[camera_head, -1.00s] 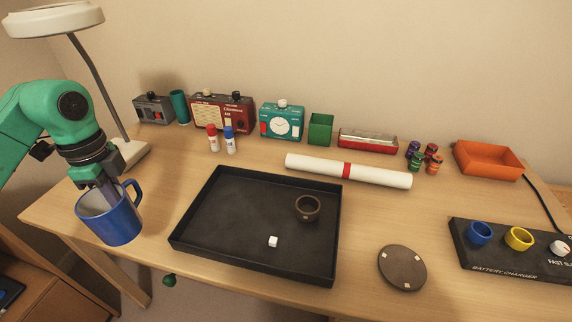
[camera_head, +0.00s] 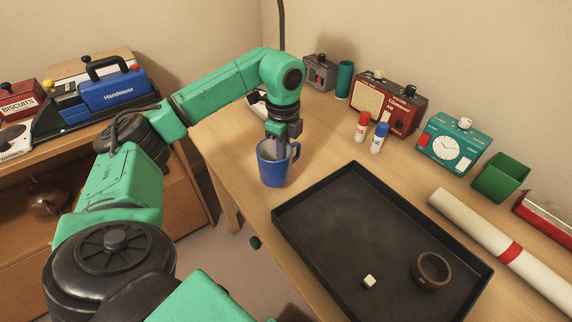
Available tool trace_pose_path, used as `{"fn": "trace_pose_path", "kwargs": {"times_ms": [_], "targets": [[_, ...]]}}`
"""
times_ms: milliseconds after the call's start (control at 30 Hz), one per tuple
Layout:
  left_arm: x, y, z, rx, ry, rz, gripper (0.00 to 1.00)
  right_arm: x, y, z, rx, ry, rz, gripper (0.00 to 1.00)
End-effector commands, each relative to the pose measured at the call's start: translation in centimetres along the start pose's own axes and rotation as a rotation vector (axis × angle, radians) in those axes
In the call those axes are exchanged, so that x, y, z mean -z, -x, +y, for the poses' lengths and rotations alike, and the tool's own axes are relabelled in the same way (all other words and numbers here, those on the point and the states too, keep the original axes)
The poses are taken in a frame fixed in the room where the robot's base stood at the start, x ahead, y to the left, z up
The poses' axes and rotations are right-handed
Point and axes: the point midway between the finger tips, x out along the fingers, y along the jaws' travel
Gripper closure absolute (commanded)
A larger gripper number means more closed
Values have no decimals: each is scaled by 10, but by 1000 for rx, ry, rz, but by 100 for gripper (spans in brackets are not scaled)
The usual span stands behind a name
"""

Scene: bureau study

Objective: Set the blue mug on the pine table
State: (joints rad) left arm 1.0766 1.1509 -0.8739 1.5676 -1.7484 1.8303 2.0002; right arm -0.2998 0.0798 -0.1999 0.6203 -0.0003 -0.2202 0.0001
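The blue mug (camera_head: 272,172) is upright over the near left part of the pine table (camera_head: 232,150), just beyond the black tray's left corner. My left gripper (camera_head: 284,148) comes down from above, its fingers at the mug's rim on the handle side. It looks shut on the mug's wall; the fingertips are partly hidden. I cannot tell whether the mug's base touches the tabletop. My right gripper is out of view.
The black tray (camera_head: 318,258) holds a brown ring-shaped cup (camera_head: 431,271) and a white cube (camera_head: 369,281). Red-capped (camera_head: 362,127) and blue-capped (camera_head: 379,138) bottles stand behind. A lower shelf unit (camera_head: 150,200) stands left.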

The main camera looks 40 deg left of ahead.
Motion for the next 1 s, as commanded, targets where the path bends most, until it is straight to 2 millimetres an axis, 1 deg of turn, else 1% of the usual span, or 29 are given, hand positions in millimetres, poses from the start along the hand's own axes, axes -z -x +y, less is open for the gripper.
{"fn": "trace_pose_path", "kwargs": {"times_ms": [33,100,400,500,767,833,933,1000], "targets": [[0,-10,0,-2,1,-1,100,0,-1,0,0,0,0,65],[-1,-22,0,-2,1,-1,100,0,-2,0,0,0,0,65],[0,-26,-1,1,0,0,100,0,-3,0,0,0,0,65],[0,-26,-1,0,0,0,66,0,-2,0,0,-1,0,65],[0,-25,-1,0,0,0,66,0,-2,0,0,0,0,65],[0,-22,-1,1,0,0,66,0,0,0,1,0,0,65],[0,-10,-2,4,0,2,66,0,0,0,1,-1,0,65],[0,6,-2,6,-1,2,66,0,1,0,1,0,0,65]]}}
